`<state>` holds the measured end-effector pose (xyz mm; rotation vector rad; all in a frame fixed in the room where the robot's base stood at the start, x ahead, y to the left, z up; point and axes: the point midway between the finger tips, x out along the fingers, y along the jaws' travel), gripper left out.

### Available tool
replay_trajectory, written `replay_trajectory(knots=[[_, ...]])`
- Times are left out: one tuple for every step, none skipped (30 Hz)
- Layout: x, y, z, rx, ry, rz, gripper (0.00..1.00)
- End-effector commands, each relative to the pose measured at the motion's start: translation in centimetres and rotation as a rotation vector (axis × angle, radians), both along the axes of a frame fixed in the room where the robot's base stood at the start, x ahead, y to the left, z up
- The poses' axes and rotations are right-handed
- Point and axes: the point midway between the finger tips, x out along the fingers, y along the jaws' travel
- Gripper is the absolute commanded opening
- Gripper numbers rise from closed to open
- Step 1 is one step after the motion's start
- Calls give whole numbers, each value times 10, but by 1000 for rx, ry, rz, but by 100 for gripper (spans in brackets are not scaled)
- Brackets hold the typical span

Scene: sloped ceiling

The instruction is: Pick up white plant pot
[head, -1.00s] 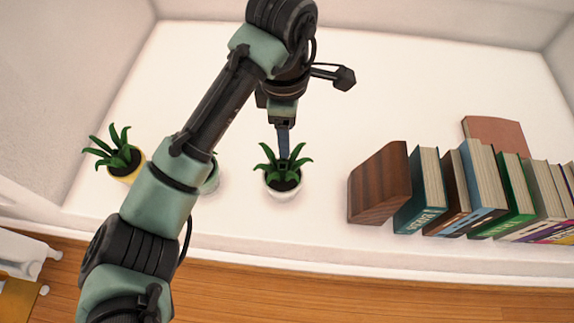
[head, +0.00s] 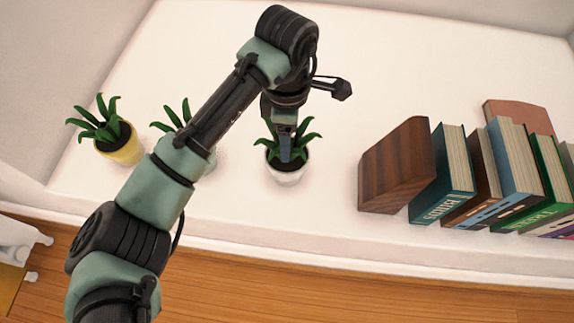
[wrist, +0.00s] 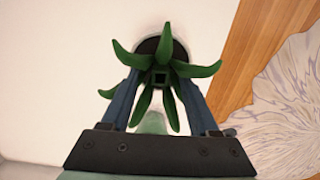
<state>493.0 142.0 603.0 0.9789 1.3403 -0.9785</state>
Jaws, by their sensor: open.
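The white plant pot (head: 287,178) stands upright on the white surface near its front edge, with a green spiky plant (head: 303,135) in dark soil. My gripper (head: 286,158) points down over this pot, its fingers among the leaves. In the wrist view my gripper (wrist: 160,84) is open, with one blue finger on each side of the plant (wrist: 160,50). The pot's rim shows only in part there, behind the leaves. I cannot tell whether the fingers touch the pot.
A yellow pot (head: 122,153) with a plant stands at the left. Another potted plant (head: 176,112) is partly hidden behind my arm. A wooden block (head: 397,165) and a row of books (head: 446,188) stand to the right. The surface behind the pots is clear.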

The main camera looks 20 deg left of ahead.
Motion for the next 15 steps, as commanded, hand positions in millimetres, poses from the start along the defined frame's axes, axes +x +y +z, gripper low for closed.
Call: replay_trajectory(knots=[[-1, 1, -12, 2, 2, 1, 61], [0, 0, -14, 1, 0, 1, 61], [-1, 0, -17, 1, 0, 0, 61], [-1, 0, -18, 1, 1, 0, 61], [-1, 0, -19, 0, 1, 0, 61], [-1, 0, -19, 0, 1, 0, 61], [-1, 0, -19, -1, 0, 0, 61], [-1, 0, -19, -1, 0, 0, 61], [0, 0, -18, -1, 0, 0, 61], [0, 0, -18, -1, 0, 0, 61], [0, 0, -18, -1, 0, 0, 61], [0, 0, -18, -1, 0, 0, 59], [0, 0, -18, -1, 0, 0, 54], [0, 0, -18, -1, 0, 0, 49], [0, 0, -18, -1, 0, -1, 41]])
